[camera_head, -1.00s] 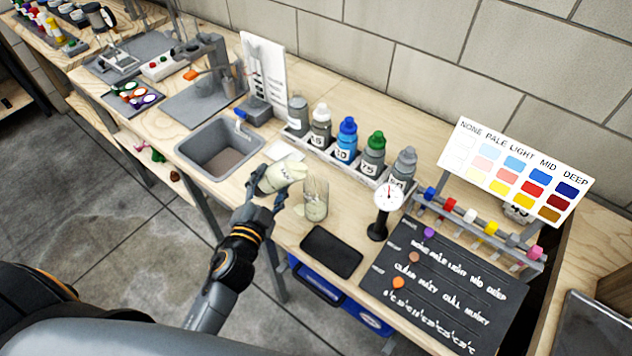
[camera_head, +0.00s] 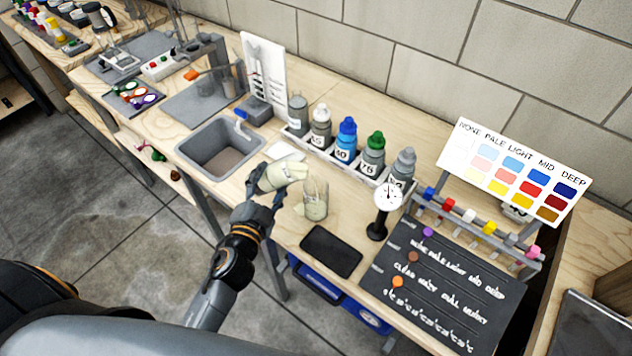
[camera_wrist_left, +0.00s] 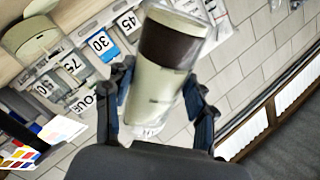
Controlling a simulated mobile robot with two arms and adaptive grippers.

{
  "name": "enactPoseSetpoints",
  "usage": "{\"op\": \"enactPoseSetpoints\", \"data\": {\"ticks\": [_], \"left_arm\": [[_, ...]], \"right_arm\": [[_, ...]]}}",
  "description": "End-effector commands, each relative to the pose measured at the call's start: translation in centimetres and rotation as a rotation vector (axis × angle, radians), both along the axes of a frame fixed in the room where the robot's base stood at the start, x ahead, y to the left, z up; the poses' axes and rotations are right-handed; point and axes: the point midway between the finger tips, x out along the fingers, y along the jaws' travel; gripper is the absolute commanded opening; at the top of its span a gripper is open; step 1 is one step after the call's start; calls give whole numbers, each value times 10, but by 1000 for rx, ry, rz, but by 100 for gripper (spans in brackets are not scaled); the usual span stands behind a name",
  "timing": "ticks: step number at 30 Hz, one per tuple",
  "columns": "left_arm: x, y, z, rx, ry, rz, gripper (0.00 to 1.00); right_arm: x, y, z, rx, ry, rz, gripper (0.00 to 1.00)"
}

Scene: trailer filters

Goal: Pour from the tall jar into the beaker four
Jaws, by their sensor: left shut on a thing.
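My left gripper (camera_head: 265,191) is shut on the tall jar (camera_head: 280,175), a pale cream vessel. The jar lies tipped nearly level, its mouth end to the right, above and beside the rim of a clear beaker (camera_head: 315,203). The beaker stands upright on the bench with pale cream contents. In the left wrist view the jar (camera_wrist_left: 160,90) sits between the two fingers, with a dark band across it. A pale round vessel, seemingly the beaker (camera_wrist_left: 32,40), shows at upper left there. Any stream between the two is too small to tell. My right gripper is out of view.
A rack of numbered bottles (camera_head: 346,140) stands behind the beaker. A dial gauge (camera_head: 388,196) is to its right, a black pad (camera_head: 331,251) in front. A grey sink (camera_head: 222,148) lies to the left. A dark board (camera_head: 445,285) and colour chart (camera_head: 515,170) fill the right.

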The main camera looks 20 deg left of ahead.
Motion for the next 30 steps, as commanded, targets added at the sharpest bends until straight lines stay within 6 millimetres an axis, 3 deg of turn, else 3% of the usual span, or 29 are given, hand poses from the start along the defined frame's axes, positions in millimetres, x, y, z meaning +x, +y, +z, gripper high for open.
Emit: {"op": "enactPoseSetpoints", "data": {"ticks": [30], "left_arm": [[0, 1, 7, 63, 6, -1, 2]], "right_arm": [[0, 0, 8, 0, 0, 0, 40]]}}
